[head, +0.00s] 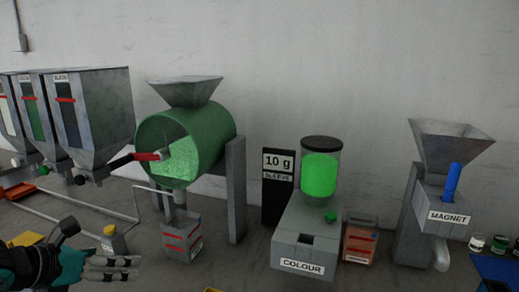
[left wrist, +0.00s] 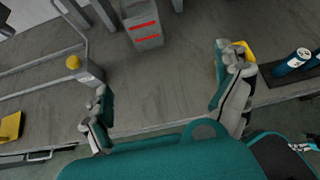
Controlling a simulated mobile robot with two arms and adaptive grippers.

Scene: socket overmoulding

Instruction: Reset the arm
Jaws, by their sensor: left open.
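My left gripper (head: 112,267) is low at the left of the head view, over the front of the table. In the left wrist view its two fingers (left wrist: 168,105) are spread wide apart with nothing between them, so it is open and empty. Bare table shows between the fingers. A yellow object (left wrist: 240,50) shows behind the right finger and is partly hidden by it; I cannot tell whether they touch. My right gripper is not in view.
A green drum mixer (head: 185,140) stands behind, with a grey red-striped container (head: 181,238) below it. Hoppers (head: 92,115) stand left. The COLOUR unit (head: 305,235) and the MAGNET unit (head: 432,190) stand right. A yellow-topped post (head: 110,231) is close to my left gripper.

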